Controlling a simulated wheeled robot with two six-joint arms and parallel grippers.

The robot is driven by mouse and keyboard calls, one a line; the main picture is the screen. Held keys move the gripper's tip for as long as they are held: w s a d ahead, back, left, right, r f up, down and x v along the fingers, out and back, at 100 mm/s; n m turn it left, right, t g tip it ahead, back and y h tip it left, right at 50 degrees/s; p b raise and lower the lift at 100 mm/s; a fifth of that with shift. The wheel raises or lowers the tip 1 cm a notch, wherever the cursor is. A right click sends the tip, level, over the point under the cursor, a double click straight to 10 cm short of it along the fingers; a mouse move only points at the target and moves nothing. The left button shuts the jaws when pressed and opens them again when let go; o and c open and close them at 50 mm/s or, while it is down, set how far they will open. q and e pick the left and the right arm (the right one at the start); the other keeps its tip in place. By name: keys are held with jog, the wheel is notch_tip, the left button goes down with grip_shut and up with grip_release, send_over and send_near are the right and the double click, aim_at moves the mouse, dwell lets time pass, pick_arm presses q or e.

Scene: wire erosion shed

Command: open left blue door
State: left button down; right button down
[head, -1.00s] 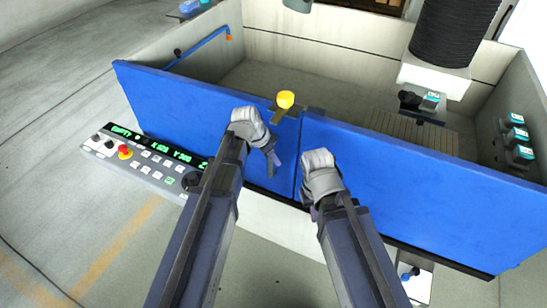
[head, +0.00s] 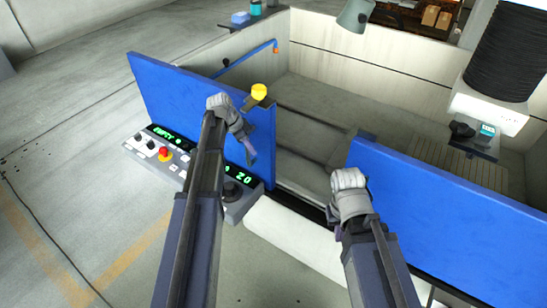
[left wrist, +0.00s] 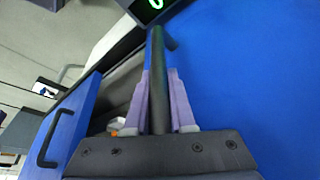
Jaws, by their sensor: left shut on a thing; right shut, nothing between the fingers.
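The left blue door (head: 180,105) stands slid to the left in the head view, with a wide gap between it and the right blue door (head: 440,195). My left gripper (head: 250,153) is at the left door's right end. In the left wrist view, its purple fingers (left wrist: 158,105) are shut around the dark bar handle (left wrist: 158,75) of the left door (left wrist: 250,70). The right door (left wrist: 72,128) with its own dark handle (left wrist: 48,140) shows at the left there. My right gripper (head: 337,228) is shut and empty, near the right door's left end; its fingers are partly hidden.
A control panel (head: 240,195) with a green display and a red button sits below the left door. A yellow knob (head: 259,91) shows above that door's edge. Behind the gap is the open grey tank (head: 310,125). A black bellows column (head: 510,55) stands at the right.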

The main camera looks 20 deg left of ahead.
aim_at(190, 117)
pick_arm(q)
jog(key=w+a, duration=0.3)
jog(key=a, duration=0.7)
jog(key=w+a, duration=0.3)
jog(key=a, duration=0.6)
jog(key=w+a, duration=0.3)
jog(key=a, duration=0.7)
jog(key=shift+w+a, duration=0.25)
jog(key=shift+a, duration=0.05)
jog(key=c, duration=1.1)
grip_release()
jog(key=shift+o, duration=0.2)
jog(key=p+v, duration=0.7)
jog(key=shift+r, duration=0.35)
jog(key=shift+a, duration=0.15)
jog(key=shift+s, duration=0.1)
